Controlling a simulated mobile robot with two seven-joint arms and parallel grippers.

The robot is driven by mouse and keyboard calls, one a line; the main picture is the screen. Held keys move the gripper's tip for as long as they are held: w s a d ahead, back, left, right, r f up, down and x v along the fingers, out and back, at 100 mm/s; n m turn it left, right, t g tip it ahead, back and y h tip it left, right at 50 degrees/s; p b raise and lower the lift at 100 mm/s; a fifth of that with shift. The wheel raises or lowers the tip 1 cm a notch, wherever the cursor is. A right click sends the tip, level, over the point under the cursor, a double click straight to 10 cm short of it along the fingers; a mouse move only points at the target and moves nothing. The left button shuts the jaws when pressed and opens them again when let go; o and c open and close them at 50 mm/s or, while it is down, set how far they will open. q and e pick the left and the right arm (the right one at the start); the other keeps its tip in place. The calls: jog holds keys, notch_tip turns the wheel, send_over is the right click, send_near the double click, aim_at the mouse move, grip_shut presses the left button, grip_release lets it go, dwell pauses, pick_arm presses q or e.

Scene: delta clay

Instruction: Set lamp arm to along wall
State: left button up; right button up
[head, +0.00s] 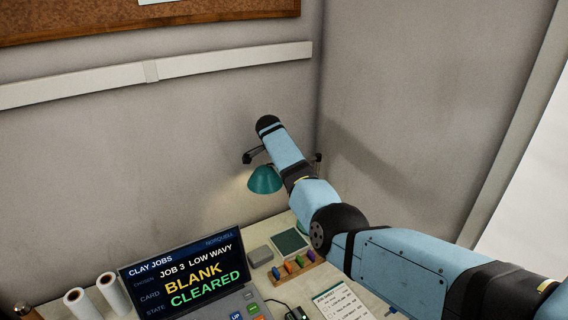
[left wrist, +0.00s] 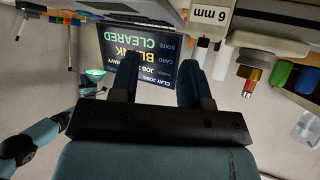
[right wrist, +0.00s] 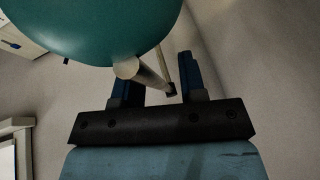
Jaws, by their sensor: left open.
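The lamp's teal shade (head: 264,180) hangs near the wall corner in the head view, with light on the wall beside it. In the right wrist view the shade (right wrist: 90,25) fills the top left, close to my right gripper (right wrist: 160,80). A pale rod of the lamp (right wrist: 150,77) with a dark end shows between the right fingers, which are apart. I cannot tell its depth between them. In the head view my right arm hides the right fingertips and much of the lamp arm. My left gripper (left wrist: 157,80) is open and empty; the lamp shade (left wrist: 95,75) appears small beyond it.
A job screen (head: 186,277) stands on the desk below the lamp, with white rolls (head: 114,293) to its left. A rack of coloured pieces (head: 297,268) and a paper card (head: 342,304) lie to its right. Walls meet behind the lamp.

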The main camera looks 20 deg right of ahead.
pick_arm(q)
jog(key=shift+f+b, duration=0.55)
jog(key=shift+f, duration=0.05)
pick_arm(e)
jog(key=v, duration=1.3)
jog(key=shift+a+r, duration=0.2)
jog(key=shift+r, duration=0.15)
jog(key=shift+s, duration=0.1)
